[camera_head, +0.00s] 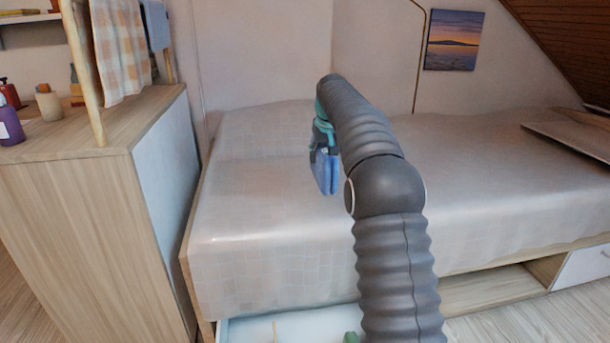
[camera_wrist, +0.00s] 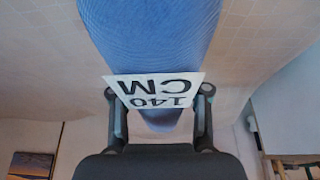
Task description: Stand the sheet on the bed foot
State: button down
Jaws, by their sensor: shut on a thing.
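The sheet is a blue folded bundle (camera_head: 326,170) held above the bed (camera_head: 265,225) in the head view. In the head view my gripper (camera_head: 322,140) is partly hidden by my arm. The sheet hangs upright over the bed. I cannot tell its exact height above the cover.
A wooden cabinet (camera_head: 90,190) with bottles (camera_head: 10,120) and a towel rack stands left of the bed. An open drawer (camera_head: 290,328) sticks out below the bed's near end. A board (camera_head: 575,140) lies at the far right. The bed cover is otherwise clear.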

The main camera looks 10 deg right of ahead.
jog(key=shift+w+a+f+b, duration=0.15)
jog(key=shift+w+a+f, duration=0.25)
jog(key=shift+a+f, duration=0.55)
jog(key=shift+w+a+f+b, duration=0.2)
jog(key=shift+w+a+f, duration=0.25)
jog(key=shift+f, duration=0.9)
jog(key=shift+w+a+f+b, duration=0.15)
jog(key=shift+w+a+f, duration=0.2)
jog(key=shift+a+f, duration=0.6)
jog(key=shift+d+f, duration=0.2)
jog(key=shift+f, duration=0.05)
jog(key=c, duration=0.6)
grip_release()
jog(key=shift+o, duration=0.2)
